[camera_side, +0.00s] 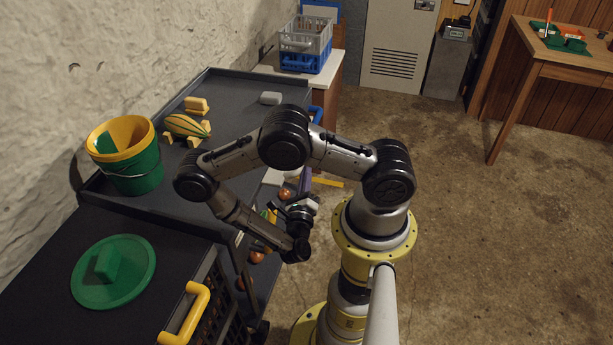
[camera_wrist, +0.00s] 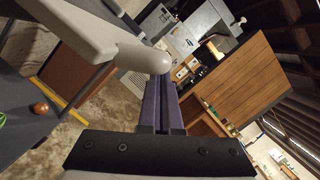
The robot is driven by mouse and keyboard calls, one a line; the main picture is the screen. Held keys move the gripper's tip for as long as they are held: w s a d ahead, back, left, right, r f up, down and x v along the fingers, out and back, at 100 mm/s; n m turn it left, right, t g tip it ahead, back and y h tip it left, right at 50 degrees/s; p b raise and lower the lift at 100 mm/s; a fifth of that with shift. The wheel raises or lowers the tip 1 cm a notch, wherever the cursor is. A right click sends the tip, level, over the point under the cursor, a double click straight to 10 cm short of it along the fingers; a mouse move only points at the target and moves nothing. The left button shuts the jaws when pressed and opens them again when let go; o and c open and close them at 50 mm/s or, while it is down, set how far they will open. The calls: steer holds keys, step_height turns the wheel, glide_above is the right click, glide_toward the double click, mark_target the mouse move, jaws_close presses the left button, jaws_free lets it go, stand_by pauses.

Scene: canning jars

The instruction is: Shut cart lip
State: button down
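The dark grey cart (camera_side: 228,105) has a raised rim around its top and a lower level holding brownish-orange round things (camera_side: 257,257). Which part is its lip, and whether that is open, I cannot tell. My gripper (camera_side: 305,178) is beside the cart's right edge, below its top; my arm partly hides this area. In the wrist view, my gripper's purple fingers (camera_wrist: 161,90) lie side by side, looking shut, with nothing visible between them. A pale grey rounded bar (camera_wrist: 120,48) crosses near their tips; contact is unclear.
A green and yellow bucket (camera_side: 126,155), a striped yellow-green object (camera_side: 187,125) and a yellow block (camera_side: 197,104) stand on the cart. A green lid (camera_side: 112,272) and yellow handle (camera_side: 186,316) are at front left. Open floor (camera_side: 480,250) lies right.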

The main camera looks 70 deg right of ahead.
steer(key=r+n, duration=0.2)
steer(key=w+r+n+t+y, duration=0.1)
steer(key=r+n, duration=0.1)
steer(key=n, duration=0.1)
steer(key=shift+w+r, duration=0.1)
steer(key=shift+w, duration=0.1)
steer(key=w+r+n, duration=0.1)
steer(key=w+n, duration=0.1)
steer(key=n, duration=0.1)
steer(key=w+r+n+y, duration=0.1)
steer(key=w+r+n, duration=0.1)
steer(key=n, duration=0.1)
steer(key=w+r+n+y, duration=0.1)
steer(key=w+n, duration=0.1)
steer(key=shift+w+r+n, duration=0.1)
steer(key=shift+r+n, duration=0.25)
steer(key=shift+n, duration=0.05)
steer(key=shift+w+r+n+g+y, duration=0.15)
steer(key=shift+w+n+g+y, duration=0.2)
steer(key=shift+w+n, duration=0.5)
steer(key=shift+w, duration=0.5)
